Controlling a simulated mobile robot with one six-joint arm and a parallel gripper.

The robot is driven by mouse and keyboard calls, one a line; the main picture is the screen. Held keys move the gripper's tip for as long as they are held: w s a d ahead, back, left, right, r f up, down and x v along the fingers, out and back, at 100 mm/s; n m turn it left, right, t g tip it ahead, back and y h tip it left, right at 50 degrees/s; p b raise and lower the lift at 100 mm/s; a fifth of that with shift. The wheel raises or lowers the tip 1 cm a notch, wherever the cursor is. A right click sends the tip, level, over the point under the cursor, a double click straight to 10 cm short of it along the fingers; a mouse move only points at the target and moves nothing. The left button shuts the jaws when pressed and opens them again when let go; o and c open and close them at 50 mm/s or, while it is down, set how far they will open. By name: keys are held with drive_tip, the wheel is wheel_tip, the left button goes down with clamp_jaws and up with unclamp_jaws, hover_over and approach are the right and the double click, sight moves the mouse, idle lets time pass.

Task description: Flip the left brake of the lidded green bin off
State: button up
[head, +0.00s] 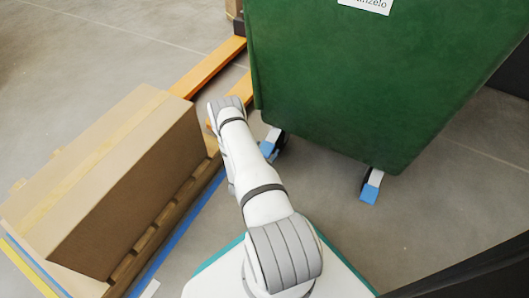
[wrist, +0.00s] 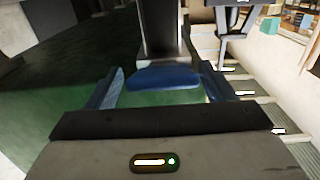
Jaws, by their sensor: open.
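The green bin (head: 370,85) stands at the upper right in the head view, with a white label on its front. Its left brake (head: 268,147) is a blue-tipped pedal at a dark caster under the bin's left corner, just right of my arm. The right brake (head: 370,190) is a similar blue-tipped pedal. In the wrist view a blue pedal (wrist: 163,78) sits ahead, between the blue fingers of my open gripper (wrist: 162,88). I cannot tell whether they touch it. My arm hides the gripper in the head view. The bin's lid is out of view.
A large cardboard carton (head: 125,175) lies on a wooden pallet (head: 165,225) left of my arm. Orange bars (head: 208,66) lie on the floor behind the arm. The floor (head: 440,215) right of the bin's front is clear.

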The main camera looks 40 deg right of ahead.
drive_tip(key=shift+x, duration=1)
drive_tip(key=shift+a, duration=0.1)
drive_tip(key=shift+c, duration=0.4)
